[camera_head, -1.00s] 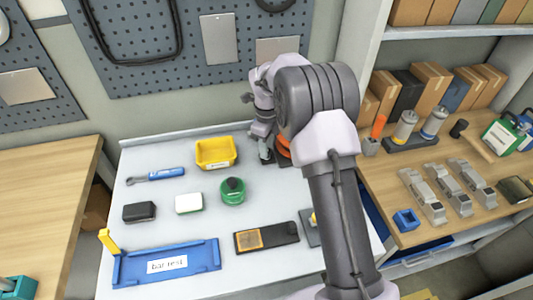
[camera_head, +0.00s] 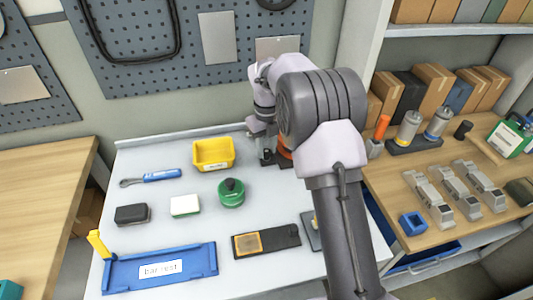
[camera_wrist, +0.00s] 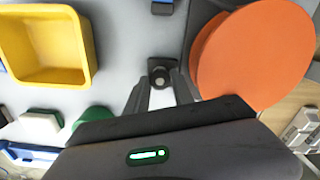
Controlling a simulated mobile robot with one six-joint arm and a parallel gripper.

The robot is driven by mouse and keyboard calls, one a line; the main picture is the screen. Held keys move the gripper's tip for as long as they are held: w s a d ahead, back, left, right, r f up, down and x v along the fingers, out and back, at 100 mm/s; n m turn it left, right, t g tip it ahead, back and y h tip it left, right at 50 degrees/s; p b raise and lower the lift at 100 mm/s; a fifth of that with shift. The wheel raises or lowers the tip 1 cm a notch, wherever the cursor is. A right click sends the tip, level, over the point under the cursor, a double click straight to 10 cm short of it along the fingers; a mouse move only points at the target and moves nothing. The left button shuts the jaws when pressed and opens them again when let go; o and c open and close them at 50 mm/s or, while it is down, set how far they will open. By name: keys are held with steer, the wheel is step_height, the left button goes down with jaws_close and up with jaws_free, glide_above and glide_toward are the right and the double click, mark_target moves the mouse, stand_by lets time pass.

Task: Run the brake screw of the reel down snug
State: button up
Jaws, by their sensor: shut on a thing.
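The reel is an orange disc (camera_wrist: 255,55) on a dark base, right of my gripper in the wrist view. In the head view only a sliver of orange (camera_head: 285,153) shows behind my arm. The brake screw (camera_wrist: 159,76) is a small dark round head with a pale centre, beside the disc. My gripper (camera_wrist: 161,88) has its fingers on either side of the screw and is shut on it. In the head view my gripper (camera_head: 267,157) is low at the back of the table, partly hidden by my arm. The screw's thread and seating are hidden.
A yellow bin (camera_head: 213,165) stands left of the gripper. A green round container (camera_head: 231,193), a white-green block (camera_head: 185,206), a black block (camera_head: 132,214), a blue-handled wrench (camera_head: 155,177) and a blue bar rest (camera_head: 110,277) lie further left and forward. A pegboard wall (camera_head: 160,85) rises behind.

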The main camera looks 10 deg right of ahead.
steer(key=shift+f+m+b, duration=0.3)
steer(key=shift+m+b, duration=0.5)
steer(key=shift+b, duration=0.05)
steer(key=shift+r+m, duration=0.15)
steer(key=shift+m, duration=0.45)
steer(key=shift+r, duration=0.15)
steer(key=shift+f+m+b, duration=0.3)
steer(key=shift+m+b, duration=0.7)
steer(key=shift+m, duration=0.1)
steer(key=o, duration=0.7)
steer(key=shift+r+p, duration=0.3)
step_height(320, 180, up, 5)
steer(key=p, duration=0.4)
steer(key=shift+r, duration=0.1)
